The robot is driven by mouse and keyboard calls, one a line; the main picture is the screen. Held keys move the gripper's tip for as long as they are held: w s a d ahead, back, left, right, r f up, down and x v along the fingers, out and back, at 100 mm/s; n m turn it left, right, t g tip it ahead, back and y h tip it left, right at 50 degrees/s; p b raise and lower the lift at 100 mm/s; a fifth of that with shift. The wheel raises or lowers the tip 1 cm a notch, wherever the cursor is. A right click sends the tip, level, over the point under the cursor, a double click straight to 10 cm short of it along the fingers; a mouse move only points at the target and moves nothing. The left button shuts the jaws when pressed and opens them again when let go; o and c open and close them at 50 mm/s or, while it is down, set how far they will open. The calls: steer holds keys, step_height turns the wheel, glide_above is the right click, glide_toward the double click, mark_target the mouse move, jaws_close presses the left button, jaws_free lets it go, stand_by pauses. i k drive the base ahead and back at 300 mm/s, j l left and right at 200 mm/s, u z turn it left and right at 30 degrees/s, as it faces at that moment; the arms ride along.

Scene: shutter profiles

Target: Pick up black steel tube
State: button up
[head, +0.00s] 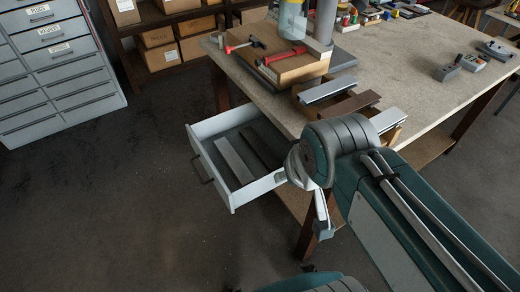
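An open white drawer (236,198) sticks out from under the workbench's left side. Two long profiles lie side by side in it. The left one is grey (234,160). The right one is dark, nearly black (260,149), and looks most like the black steel tube, though its hollow shape cannot be made out. My gripper (322,222) hangs downward in front of the drawer's right wall, apart from both profiles. It is small and partly hidden by my arm, so I cannot tell whether its fingers are open.
The workbench (400,62) carries a silver profile (325,90), a brown profile (349,105) and another silver one (387,120) near its front edge. Floor left of the drawer is clear, up to a grey cabinet (60,70).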

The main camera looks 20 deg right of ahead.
mark_target(266, 157)
steer(key=i+j+z, duration=0.4)
steer(key=j, duration=0.25)
steer(key=i+j+z, duration=0.15)
steer(key=j, duration=0.25)
steer(key=i+j+z, duration=0.2)
steer(key=j, duration=0.15)
